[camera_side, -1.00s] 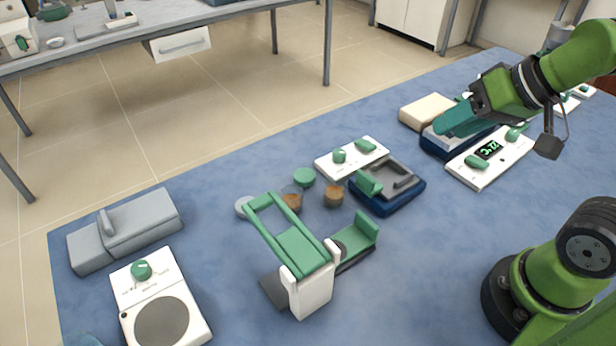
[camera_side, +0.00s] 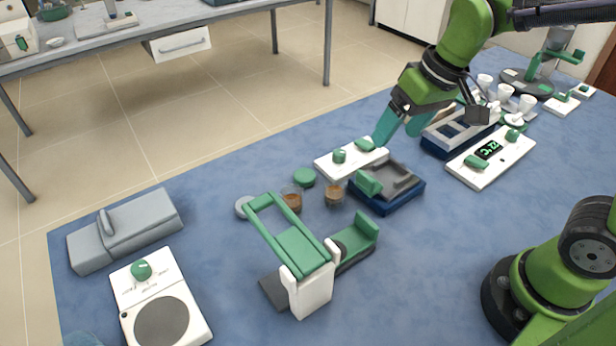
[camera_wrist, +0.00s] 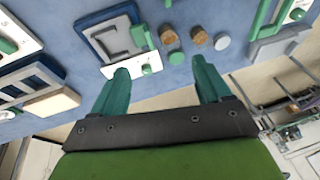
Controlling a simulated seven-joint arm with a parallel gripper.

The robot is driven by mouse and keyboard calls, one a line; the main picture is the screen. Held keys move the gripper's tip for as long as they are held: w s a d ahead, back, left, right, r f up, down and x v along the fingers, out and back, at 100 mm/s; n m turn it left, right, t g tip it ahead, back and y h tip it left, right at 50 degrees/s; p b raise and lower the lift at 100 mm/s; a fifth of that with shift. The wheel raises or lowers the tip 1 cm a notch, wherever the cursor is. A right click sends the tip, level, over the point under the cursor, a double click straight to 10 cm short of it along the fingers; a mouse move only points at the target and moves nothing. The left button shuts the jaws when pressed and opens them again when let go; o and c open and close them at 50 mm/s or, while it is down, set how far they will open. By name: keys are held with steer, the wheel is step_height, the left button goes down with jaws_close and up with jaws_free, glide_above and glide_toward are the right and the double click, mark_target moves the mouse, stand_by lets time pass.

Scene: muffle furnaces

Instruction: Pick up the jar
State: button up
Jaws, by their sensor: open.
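Two small clear jars with brown contents stand on the blue bench top: one jar (camera_side: 292,202) on the left and another jar (camera_side: 335,196) to its right. The wrist view also shows two brown-filled jars (camera_wrist: 168,37) (camera_wrist: 199,36) beyond my fingers. My gripper (camera_side: 402,130) is open and empty, with teal fingers, above and to the right of the jars. It also shows in the wrist view (camera_wrist: 160,66).
A white control box (camera_side: 351,158) with green knobs and a dark blue device (camera_side: 388,186) stand right of the jars. A green-framed white device (camera_side: 305,270) stands in front. A grey case (camera_side: 128,230) and a white hotplate (camera_side: 160,300) are at the left.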

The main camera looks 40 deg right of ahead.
mark_target(334, 194)
steer(key=w+a+f+n+g+h, duration=0.25)
steer(key=w+a+f+n, duration=0.2)
steer(key=w+n, duration=0.35)
steer(key=shift+m+g+y, duration=0.35)
steer(key=shift+m+g, duration=0.1)
steer(key=shift+m, duration=0.15)
steer(key=f, duration=0.3)
steer(key=w+f, duration=0.1)
steer(key=f, duration=0.6)
steer(key=shift+w+a+f, duration=0.2)
steer(key=shift+a+f, duration=0.15)
steer(key=shift+w+d+f, duration=0.1)
steer(key=shift+d+f, duration=0.05)
steer(key=shift+f, duration=2.5)
steer(key=c, duration=1.1)
